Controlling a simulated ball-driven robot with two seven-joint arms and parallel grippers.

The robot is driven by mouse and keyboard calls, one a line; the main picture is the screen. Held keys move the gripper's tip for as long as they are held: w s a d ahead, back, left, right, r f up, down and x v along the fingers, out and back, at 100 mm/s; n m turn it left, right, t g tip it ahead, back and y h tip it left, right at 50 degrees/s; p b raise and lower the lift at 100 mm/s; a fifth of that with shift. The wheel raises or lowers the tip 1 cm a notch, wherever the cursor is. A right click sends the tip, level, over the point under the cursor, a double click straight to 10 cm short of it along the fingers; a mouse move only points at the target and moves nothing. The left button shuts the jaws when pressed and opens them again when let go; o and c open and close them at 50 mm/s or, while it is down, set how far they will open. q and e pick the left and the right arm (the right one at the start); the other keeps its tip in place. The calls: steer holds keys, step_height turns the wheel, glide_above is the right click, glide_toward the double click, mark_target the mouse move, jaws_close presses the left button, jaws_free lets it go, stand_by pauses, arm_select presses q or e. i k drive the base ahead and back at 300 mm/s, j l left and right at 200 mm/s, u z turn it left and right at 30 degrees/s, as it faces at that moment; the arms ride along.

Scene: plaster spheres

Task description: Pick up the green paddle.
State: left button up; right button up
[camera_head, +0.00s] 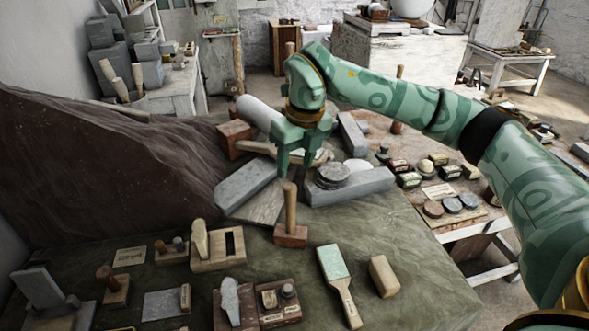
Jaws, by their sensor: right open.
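The green paddle (335,270) lies flat on the cloth-covered table in the front right part of the head view. It has a pale green rectangular face and a light wooden handle that points toward the bottom edge. My right gripper (296,165) is up and left of the paddle in the picture, pointing down with its fingers apart. It is empty and apart from the paddle, near the top of an upright wooden handle. My right arm comes in from the right. My left gripper does not show.
A mallet-like tool with an upright handle (291,207) stands below my right gripper. A beige block (383,276) lies just right of the paddle. Grey stone blocks (349,187) and a stack of round discs sit behind. Boxed tools (218,248) stand left.

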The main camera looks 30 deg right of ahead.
mark_target(334, 269)
steer(key=z, duration=1.3)
